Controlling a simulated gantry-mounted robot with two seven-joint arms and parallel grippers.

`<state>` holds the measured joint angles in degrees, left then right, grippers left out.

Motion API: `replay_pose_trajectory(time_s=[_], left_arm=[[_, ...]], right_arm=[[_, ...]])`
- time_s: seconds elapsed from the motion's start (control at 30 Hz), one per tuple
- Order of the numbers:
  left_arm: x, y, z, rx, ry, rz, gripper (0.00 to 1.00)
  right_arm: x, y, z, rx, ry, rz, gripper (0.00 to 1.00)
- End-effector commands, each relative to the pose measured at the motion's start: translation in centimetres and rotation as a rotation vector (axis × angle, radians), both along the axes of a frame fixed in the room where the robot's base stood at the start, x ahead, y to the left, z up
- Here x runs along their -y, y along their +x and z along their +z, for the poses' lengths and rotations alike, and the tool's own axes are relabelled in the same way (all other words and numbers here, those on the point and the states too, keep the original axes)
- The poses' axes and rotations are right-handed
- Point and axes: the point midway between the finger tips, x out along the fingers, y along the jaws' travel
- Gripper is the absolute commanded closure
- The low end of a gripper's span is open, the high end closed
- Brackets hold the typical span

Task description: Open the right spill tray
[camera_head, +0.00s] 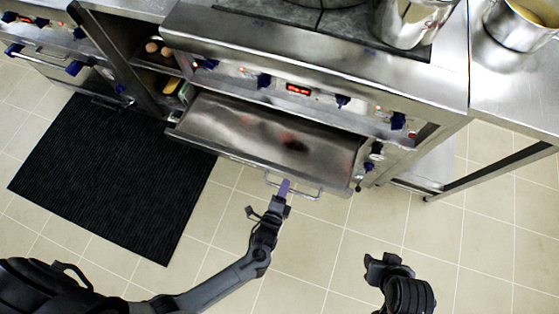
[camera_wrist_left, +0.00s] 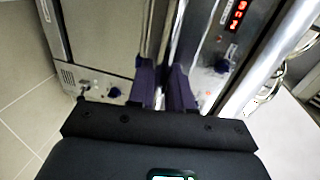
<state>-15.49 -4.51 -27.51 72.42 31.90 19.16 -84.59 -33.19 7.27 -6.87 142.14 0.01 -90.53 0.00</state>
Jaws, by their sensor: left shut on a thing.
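The spill tray (camera_head: 270,135) is a wide, flat metal drawer. It stands pulled out from under the front panel with the red display, and its inside shows. Its bar handle (camera_head: 312,195) is on the front edge, right of the middle. My left gripper (camera_head: 284,187) is at the handle's left part, shut on it. In the left wrist view the two dark fingers (camera_wrist_left: 164,88) point at metal edges, and the handle between them is hard to make out. My right gripper (camera_head: 382,264) hangs over the floor, apart from the tray; its jaws are unclear.
Blue knobs (camera_head: 264,81) line the panel above the tray. A large pot (camera_head: 412,22) stands on the stove top and another pot (camera_head: 520,24) on the right counter. A black mat (camera_head: 115,175) lies on the floor at left. Tiled floor in front is clear.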

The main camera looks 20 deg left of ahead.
Motion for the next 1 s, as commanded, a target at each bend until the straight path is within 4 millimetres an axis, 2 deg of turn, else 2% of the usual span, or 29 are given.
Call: replay_pose_trajectory(time_s=[0.43,0.47,0.57,0.87,1.0], left_arm=[[0.4,-0.4,0.2,0.005,0.0,-0.007,1.0],[0.4,-0.4,0.1,0.004,0.0,-0.007,0.79],[0.4,-0.4,0.1,0.004,0.001,-0.008,0.65],[0.4,-0.5,0.1,0.001,0.0,-0.008,0.65],[0.4,-1.4,0.3,-0.001,0.0,-0.009,0.65]], right_arm=[[-0.2,0.0,0.2,-0.002,0.01,-0.006,0.57],[-0.2,0.0,0.2,-0.002,0.01,-0.006,0.57],[-0.3,0.0,0.2,-0.002,0.01,-0.006,0.57],[-0.2,0.0,0.2,-0.002,0.01,-0.006,0.57],[-0.2,0.0,0.6,-0.002,0.006,-0.004,0.57]])
